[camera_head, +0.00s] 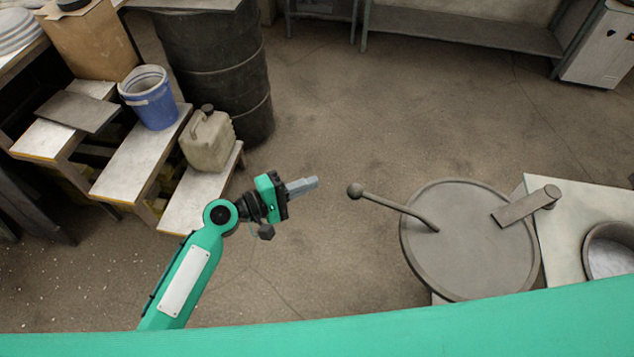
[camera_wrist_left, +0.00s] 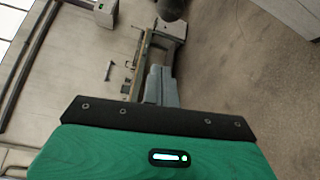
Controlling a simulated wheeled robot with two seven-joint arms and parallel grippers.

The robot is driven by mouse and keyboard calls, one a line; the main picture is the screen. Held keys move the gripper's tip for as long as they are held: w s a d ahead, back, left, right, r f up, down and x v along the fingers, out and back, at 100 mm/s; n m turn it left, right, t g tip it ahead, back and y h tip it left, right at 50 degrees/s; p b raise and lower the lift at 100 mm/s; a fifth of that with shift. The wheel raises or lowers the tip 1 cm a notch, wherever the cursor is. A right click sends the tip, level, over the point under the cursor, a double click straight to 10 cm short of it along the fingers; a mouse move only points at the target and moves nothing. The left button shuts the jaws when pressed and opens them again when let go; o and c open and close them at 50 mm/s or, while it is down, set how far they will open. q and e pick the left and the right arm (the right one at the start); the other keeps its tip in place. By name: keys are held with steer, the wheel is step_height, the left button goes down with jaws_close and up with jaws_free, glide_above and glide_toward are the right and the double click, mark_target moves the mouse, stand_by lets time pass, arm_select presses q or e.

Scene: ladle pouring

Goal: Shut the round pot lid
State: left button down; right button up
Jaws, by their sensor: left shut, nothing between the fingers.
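The round pot lid (camera_head: 470,252) is a grey disc at the right of the head view. It appears to lie flat over the pot, whose body is mostly hidden. A rod handle with a ball end (camera_head: 355,190) rises from the lid and points left. A flat hinge arm (camera_head: 526,206) joins the lid's right side. My left gripper (camera_head: 303,187) is shut and empty, a short way left of the ball end and apart from it. Its closed fingers also show in the left wrist view (camera_wrist_left: 162,86). My right gripper is not in view.
A white-topped stand (camera_head: 568,240) with a round vessel (camera_head: 610,250) is right of the lid. Steps at left hold a blue bucket (camera_head: 149,98) and a beige canister (camera_head: 208,140). A dark barrel (camera_head: 222,65) stands behind. The middle floor is clear.

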arm_select(q)
steer(key=r+p+x, duration=0.1)
steer(key=p+x, duration=0.2)
steer(key=x, duration=0.6)
steer(key=s+p, duration=0.1)
steer(key=s, duration=0.3)
steer(key=shift+f+p, duration=0.15)
steer(key=shift+p, duration=0.25)
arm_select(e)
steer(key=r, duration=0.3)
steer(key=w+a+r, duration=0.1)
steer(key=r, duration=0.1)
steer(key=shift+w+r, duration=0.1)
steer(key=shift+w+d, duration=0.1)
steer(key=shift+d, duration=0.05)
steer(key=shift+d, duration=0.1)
